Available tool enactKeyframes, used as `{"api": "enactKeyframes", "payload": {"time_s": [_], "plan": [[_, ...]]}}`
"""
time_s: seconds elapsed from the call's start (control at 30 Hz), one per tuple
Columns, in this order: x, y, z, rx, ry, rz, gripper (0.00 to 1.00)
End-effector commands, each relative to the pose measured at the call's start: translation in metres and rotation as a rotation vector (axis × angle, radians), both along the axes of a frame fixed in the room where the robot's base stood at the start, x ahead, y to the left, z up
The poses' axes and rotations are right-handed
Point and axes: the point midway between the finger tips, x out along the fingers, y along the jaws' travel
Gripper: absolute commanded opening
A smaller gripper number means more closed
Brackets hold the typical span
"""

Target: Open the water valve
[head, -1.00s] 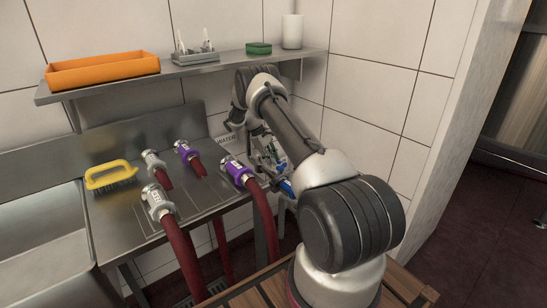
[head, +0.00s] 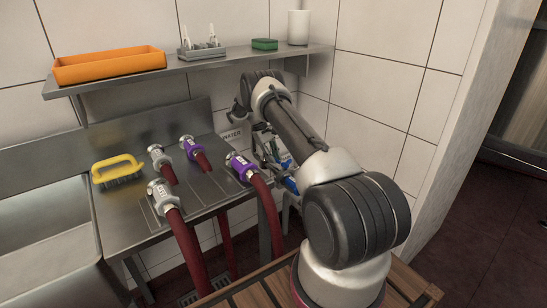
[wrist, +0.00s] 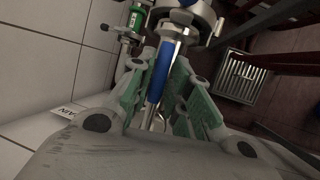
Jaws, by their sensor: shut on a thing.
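The blue valve lever (wrist: 158,72) runs lengthwise between the green-padded fingers of my gripper (wrist: 160,85) in the wrist view. The fingers are shut on it. Its far end meets a silver pipe fitting (wrist: 190,18). In the head view my gripper (head: 272,155) is low by the wall at the table's right end, partly hidden by my arm. Blue parts (head: 290,185) show beside it. A WATER sign (head: 232,134) is on the wall just left of the gripper.
A second valve with a green part (wrist: 128,38) is close on the left in the wrist view. Hoses with purple (head: 240,166) and white (head: 160,198) collars rest on the steel table (head: 120,215). A shelf (head: 225,62) runs above. A floor grate (wrist: 243,78) lies below.

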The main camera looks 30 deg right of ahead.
Motion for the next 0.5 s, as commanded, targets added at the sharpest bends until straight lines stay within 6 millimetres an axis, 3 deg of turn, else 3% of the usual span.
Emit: {"api": "enactKeyframes", "payload": {"time_s": [0.13,0.17,0.27,0.5], "plan": [[0.0002,0.0,0.0004,0.0,0.0,0.001,0.0],[0.0002,0.0,0.0004,-0.001,0.0,0.001,0.24],[0.0001,0.0,0.0003,-0.001,0.0,0.001,0.41],[0.0001,-0.0001,0.0001,0.0,-0.001,0.001,0.41]]}}
